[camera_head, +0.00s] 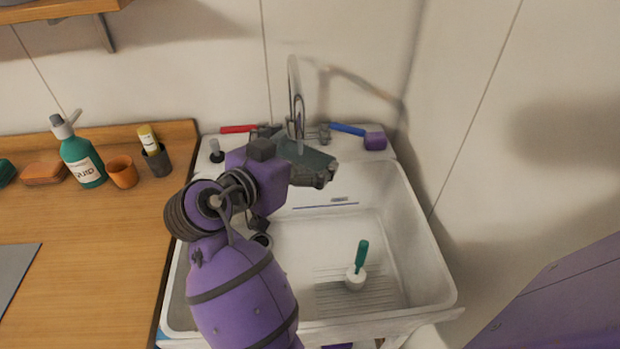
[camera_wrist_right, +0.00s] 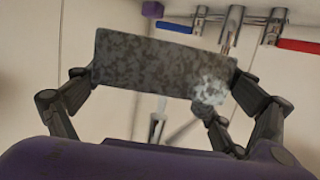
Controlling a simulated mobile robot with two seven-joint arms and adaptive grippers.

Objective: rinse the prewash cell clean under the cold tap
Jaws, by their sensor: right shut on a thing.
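A flat grey slab, which I take for the prewash cell (camera_head: 308,157), is between the fingers of my right gripper (camera_head: 300,165), under the tap (camera_head: 297,115). In the right wrist view the cell (camera_wrist_right: 160,65) is mottled with dark grime, with a pale bright patch at its right end below the tap spout (camera_wrist_right: 231,38). My right gripper's fingers (camera_wrist_right: 165,82) are shut on its two ends. The tap has a red handle (camera_head: 239,129) at left and a blue handle (camera_head: 346,129) at right. I cannot tell for sure whether water runs. My left gripper is not in view.
The white sink (camera_head: 405,215) lies below, holding a green-handled brush (camera_head: 361,256). A purple block (camera_head: 375,141) sits on its back ledge. On the wooden counter (camera_head: 90,240) at left stand a green bottle (camera_head: 82,158), an orange cup (camera_head: 122,172) and a grey cup (camera_head: 157,162).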

